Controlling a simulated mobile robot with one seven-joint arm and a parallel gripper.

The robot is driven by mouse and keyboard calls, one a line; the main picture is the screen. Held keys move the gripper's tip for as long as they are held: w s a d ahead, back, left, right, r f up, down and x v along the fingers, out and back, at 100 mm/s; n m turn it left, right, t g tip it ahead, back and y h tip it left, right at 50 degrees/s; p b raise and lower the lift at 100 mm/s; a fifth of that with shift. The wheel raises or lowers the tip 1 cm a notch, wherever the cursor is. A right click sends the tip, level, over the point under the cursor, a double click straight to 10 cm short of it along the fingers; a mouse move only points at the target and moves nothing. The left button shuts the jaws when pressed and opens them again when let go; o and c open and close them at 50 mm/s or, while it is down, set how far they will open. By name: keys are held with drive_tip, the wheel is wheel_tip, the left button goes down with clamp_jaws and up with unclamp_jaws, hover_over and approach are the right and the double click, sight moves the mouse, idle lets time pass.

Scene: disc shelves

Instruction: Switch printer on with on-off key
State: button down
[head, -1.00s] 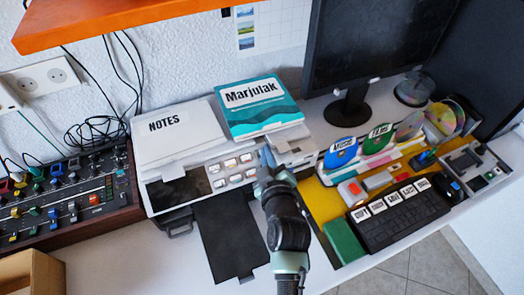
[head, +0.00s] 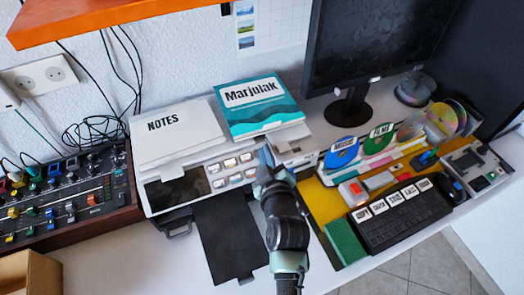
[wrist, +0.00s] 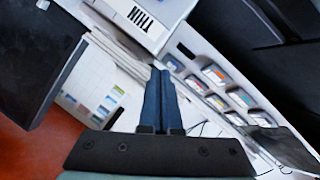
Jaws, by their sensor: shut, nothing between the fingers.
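The white printer (head: 205,155) stands on the desk, with a control panel (head: 232,170) of several pale keys on its front. The same keys (wrist: 215,75) show in the wrist view, right of my fingers. My gripper (head: 266,152) is shut and empty, just right of the key panel at the printer's front. In the wrist view my gripper (wrist: 160,72) points at the printer's edge near the end of the key row. I cannot tell whether its tips touch the printer. The key labels are too small to read, so I cannot tell which is the on-off key.
A Marjulak book (head: 258,105) and a NOTES stack (head: 172,135) lie on top of the printer. A dark paper tray (head: 228,238) sticks out in front. A mixer (head: 65,200) stands left; a monitor (head: 385,45) and keyboard (head: 400,215) are right.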

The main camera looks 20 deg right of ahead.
drive_tip(key=shift+w+f+b, duration=0.2)
drive_tip(key=shift+f+b, duration=0.25)
drive_tip(key=shift+b, duration=0.05)
idle(0.3)
drive_tip(key=shift+r, duration=0.1)
drive_tip(key=shift+s+r+p, duration=0.45)
drive_tip(key=shift+r+p, duration=0.2)
drive_tip(key=shift+r, duration=0.1)
wheel_tip(320, 180, up, 5)
drive_tip(key=s+p, duration=0.3)
drive_tip(key=p, duration=0.1)
drive_tip(key=shift+r, duration=0.15)
idle(0.5)
